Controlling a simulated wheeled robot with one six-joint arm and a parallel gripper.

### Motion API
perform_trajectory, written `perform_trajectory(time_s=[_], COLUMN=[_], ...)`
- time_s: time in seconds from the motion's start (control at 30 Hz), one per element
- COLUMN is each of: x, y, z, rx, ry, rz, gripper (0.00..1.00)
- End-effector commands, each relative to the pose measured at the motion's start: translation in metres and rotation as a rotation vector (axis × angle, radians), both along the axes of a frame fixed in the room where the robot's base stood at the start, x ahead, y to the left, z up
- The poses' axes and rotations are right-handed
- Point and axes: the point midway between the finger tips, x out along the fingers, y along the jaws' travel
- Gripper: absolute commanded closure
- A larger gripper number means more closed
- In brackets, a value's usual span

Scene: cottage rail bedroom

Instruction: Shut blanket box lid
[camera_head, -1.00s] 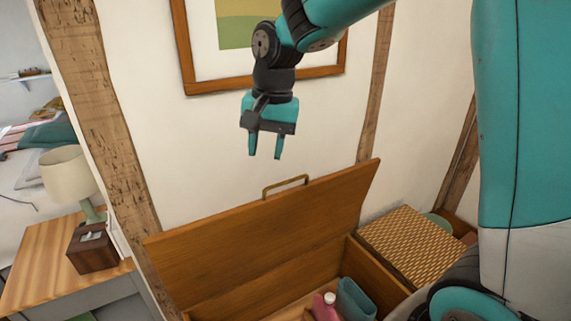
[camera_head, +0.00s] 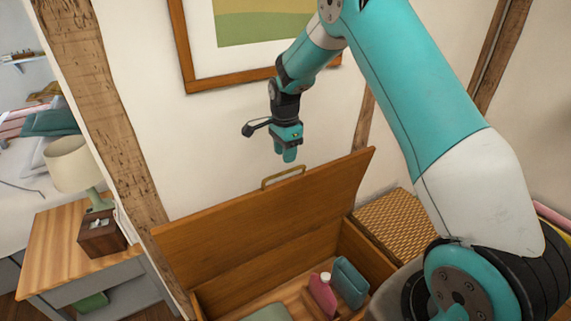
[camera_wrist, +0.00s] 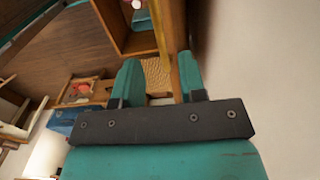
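The wooden blanket box lid (camera_head: 265,220) stands raised, leaning near the wall, with a brass handle (camera_head: 283,177) on its top edge. The box (camera_head: 370,250) below is open. My gripper (camera_head: 288,156) hangs pointing down just above the handle and the lid's top edge, apparently apart from them. In the head view its fingers overlap. In the wrist view my gripper (camera_wrist: 158,82) has its two teal fingers apart, with nothing held between them. The open box (camera_wrist: 132,42) shows at the top of the wrist view.
Inside the box are a pink bottle (camera_head: 322,295), a teal item (camera_head: 349,282) and a green item (camera_head: 266,313). A woven basket (camera_head: 393,222) stands to the right. A bedside table (camera_head: 70,250) with a lamp (camera_head: 73,165) is at left. A framed picture (camera_head: 180,45) hangs behind.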

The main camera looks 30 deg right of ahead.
Motion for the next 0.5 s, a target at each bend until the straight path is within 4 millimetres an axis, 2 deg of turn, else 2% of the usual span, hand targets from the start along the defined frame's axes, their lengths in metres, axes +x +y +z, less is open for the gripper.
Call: perform_trajectory(time_s=[0.1,0.23,0.5], x=[-0.001,0.0,0.0], y=[0.0,0.0,0.0], z=[-0.023,-0.042,-0.058], rx=[0.001,0.001,0.0], ry=[0.004,0.003,-0.001], rz=[0.001,0.001,0.001], gripper=[0.62,0.62,0.62])
